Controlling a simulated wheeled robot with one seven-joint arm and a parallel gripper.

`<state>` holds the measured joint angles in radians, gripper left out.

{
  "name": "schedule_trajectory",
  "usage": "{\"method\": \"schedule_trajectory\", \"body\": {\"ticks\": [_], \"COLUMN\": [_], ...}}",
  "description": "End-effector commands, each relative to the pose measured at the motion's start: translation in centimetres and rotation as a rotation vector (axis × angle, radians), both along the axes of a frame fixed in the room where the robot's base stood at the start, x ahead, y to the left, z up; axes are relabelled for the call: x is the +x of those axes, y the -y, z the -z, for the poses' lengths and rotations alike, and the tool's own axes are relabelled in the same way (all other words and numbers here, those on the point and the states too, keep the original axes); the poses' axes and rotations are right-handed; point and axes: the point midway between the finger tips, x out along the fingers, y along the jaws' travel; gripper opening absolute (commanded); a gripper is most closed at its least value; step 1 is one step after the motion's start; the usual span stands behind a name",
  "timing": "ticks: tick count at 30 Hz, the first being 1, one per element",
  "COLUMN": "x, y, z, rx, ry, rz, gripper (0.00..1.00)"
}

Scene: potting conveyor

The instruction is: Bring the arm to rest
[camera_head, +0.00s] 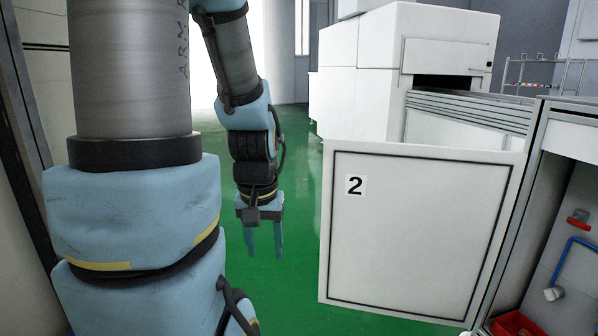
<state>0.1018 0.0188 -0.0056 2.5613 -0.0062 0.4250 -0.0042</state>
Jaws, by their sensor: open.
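My arm, in pale blue and grey, fills the left side of the head view. It bends down so that my gripper (264,242) hangs over the green floor with its fingers pointing downward. The two light blue fingers are apart, with nothing between them. My gripper is left of a white panel marked "2" and does not appear to touch it.
The white panel (415,240) with a dark border stands at centre right. Behind it is a large white machine (375,75) with a dark slot. An open cabinet at the right edge holds a red bin (513,324) and a blue pipe (569,262). Green floor (300,190) lies clear around my gripper.

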Motion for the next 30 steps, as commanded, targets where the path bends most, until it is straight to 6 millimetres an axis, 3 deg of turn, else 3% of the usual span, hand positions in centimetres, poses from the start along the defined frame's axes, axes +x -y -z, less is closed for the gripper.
{"method": "schedule_trajectory", "body": {"ticks": [1,8,30], "x": [0.0,0.1,0.1], "y": [0.0,0.0,0.1], "z": [-2.0,-7.8,-30.9], "rx": [0.0,0.0,0.0], "ry": [0.001,0.002,0.002], "rz": [0.0,0.001,0.002], "gripper": [0.54,0.54,0.54]}}
